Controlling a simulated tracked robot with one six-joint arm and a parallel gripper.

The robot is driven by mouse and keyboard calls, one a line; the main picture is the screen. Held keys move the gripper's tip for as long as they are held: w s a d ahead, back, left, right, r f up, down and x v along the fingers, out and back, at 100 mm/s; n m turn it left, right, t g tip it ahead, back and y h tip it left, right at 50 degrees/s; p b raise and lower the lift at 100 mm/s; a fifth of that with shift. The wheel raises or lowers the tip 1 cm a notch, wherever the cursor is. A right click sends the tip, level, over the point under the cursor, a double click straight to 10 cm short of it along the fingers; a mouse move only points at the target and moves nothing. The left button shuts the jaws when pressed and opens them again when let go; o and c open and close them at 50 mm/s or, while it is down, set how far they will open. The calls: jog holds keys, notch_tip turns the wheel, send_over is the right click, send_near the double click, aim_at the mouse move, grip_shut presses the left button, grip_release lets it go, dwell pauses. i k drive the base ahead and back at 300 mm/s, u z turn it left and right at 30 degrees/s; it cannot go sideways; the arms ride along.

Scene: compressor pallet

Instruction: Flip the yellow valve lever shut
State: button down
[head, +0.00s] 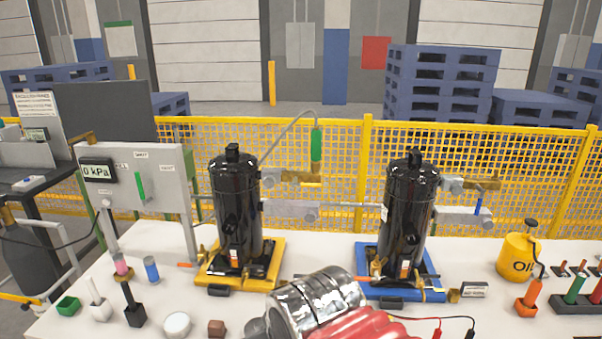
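I cannot make out a clearly yellow valve lever. On the left compressor (234,205), black on a yellow base (212,276), a brass valve (300,177) sits on the upper line with a green upright handle (316,145). On the right compressor (405,210), black on a blue base (438,283), a brass fitting (487,183) has a blue lever (478,205) hanging below. Small brass fittings by both bases are too small to read. A silver and red section of my arm fills the bottom middle; no gripper fingers show.
A gauge panel (160,165) reads 0 kPa and bears a green lever (140,182). Small holders and tools stand front left on the white table (325,253). A yellow oil can (514,257) and a tool rack (575,308) stand right. A yellow mesh fence (335,160) runs behind.

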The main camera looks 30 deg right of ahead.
aim_at(295, 183)
jog(key=i, duration=0.9)
jog(key=z, duration=0.05)
